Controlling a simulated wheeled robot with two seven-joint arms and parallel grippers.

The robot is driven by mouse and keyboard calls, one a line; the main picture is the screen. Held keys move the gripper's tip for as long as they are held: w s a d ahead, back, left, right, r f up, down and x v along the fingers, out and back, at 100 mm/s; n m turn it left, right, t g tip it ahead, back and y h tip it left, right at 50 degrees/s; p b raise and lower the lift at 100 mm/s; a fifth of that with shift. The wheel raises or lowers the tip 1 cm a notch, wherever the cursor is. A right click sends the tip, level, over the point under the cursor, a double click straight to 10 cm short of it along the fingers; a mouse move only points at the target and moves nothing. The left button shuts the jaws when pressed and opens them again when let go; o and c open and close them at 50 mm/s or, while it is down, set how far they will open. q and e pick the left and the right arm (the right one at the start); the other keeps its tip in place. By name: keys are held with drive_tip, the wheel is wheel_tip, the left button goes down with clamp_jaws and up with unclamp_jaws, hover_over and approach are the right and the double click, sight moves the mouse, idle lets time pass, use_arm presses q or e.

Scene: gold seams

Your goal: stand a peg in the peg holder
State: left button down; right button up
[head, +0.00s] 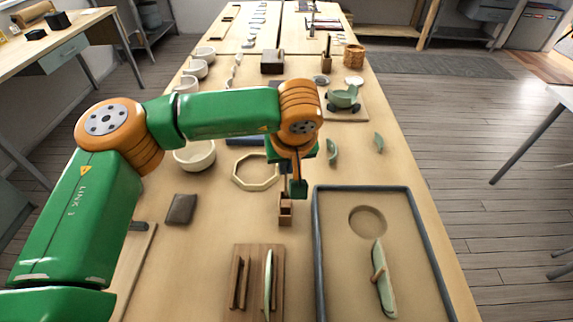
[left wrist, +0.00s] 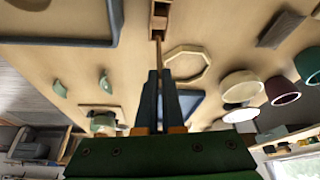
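The peg holder (head: 286,216) is a small brown wooden block standing on the table left of the blue-rimmed tray. It also shows at the top of the left wrist view (left wrist: 160,20). My left gripper (head: 295,187) is close above and beside it. In the left wrist view its two dark fingers (left wrist: 158,80) are close together on a thin brown peg (left wrist: 157,52). The peg points toward the holder and its far end meets the holder's edge in that picture. I cannot tell whether the end is inside the holder. My right gripper is not in view.
A blue-rimmed tray (head: 319,250) with a pale green piece (head: 383,280) lies to the right. A slotted wooden board (head: 258,250) is in front. An octagonal ring (head: 238,168), a white bowl (head: 194,155) and a dark pad (head: 181,209) lie left of the gripper.

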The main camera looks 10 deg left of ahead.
use_arm(q)
drive_tip(key=shift+f, duration=0.1)
drive_tip(key=shift+f+b, duration=0.35)
drive_tip(key=shift+b, duration=0.05)
drive_tip(key=shift+f+b, duration=1.65)
drive_tip(key=shift+f, duration=0.1)
idle(1.0)
drive_tip(key=shift+c, duration=2.4)
unclamp_jaws()
drive_tip(key=shift+r, duration=0.1)
wheel_tip(320, 180, up, 6)
drive_tip(key=p, duration=0.5)
hover_over(286, 182)
drive_tip(key=shift+s+d, duration=0.1)
drive_tip(key=shift+s, duration=0.15)
